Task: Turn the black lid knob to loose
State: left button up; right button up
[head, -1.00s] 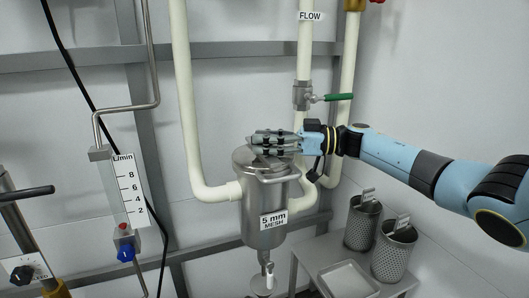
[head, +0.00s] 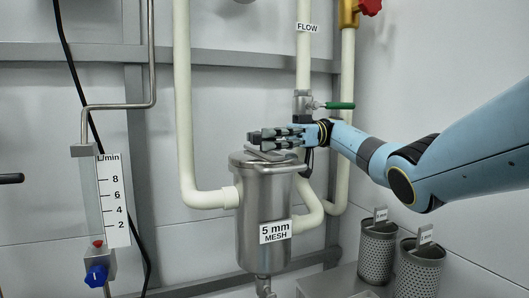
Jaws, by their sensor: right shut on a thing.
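A steel strainer canister (head: 262,205) labelled "5 mm MESH" stands mid-picture in the head view, with a round metal lid (head: 242,160) on top. My right gripper (head: 262,138) reaches in from the right and lies level over the lid's middle, its fingers pointing left. It is shut on the black lid knob, which its fingers hide almost wholly. How far the knob is turned cannot be seen. My left gripper is not in view.
Cream pipes (head: 185,110) run down to the canister on both sides. A green-handled valve (head: 338,105) sits just above my right wrist. A flow meter (head: 112,200) is at left. Mesh baskets (head: 376,255) stand at lower right. The wall is close behind.

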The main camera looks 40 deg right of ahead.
dwell(0.3)
jog(key=o, duration=1.2)
